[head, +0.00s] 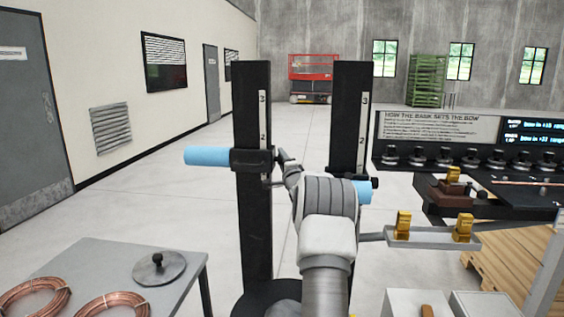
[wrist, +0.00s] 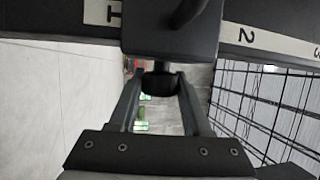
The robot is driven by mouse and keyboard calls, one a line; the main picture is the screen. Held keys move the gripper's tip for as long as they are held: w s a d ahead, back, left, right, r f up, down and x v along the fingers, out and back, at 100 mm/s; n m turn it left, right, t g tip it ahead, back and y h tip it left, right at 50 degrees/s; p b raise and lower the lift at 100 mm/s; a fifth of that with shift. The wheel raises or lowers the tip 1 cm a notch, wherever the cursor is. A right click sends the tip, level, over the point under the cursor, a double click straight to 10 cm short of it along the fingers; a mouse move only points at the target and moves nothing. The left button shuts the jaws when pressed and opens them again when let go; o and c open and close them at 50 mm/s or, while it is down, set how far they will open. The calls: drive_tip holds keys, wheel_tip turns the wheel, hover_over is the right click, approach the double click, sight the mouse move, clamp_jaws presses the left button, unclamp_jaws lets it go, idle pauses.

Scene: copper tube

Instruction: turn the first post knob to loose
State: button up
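Two upright black posts stand ahead, a left post (head: 252,90) and a right post (head: 346,90), each with a numbered strip. A black collar (head: 251,160) sits just below the 2 on the left post, beside a light blue cylinder (head: 206,156). My gripper (head: 283,160) is at the right side of this collar, partly hidden by my wrist. In the wrist view the collar (wrist: 170,35) lies between 1 and 2. Its dark round knob (wrist: 160,82) is between my two fingertips (wrist: 160,76). I cannot tell whether both fingers press on it.
A grey table (head: 170,260) with copper coils (head: 35,297) and a round grey disc (head: 157,268) is at lower left. A bench with a row of black knobs (head: 468,158) and a sign stands right. My arm fills the lower middle.

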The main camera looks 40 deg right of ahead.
drive_tip(key=o, duration=0.4)
drive_tip(key=shift+o, duration=0.2)
drive_tip(key=b+v, duration=0.1)
drive_tip(key=v, duration=1.6)
drive_tip(key=shift+s, duration=0.2)
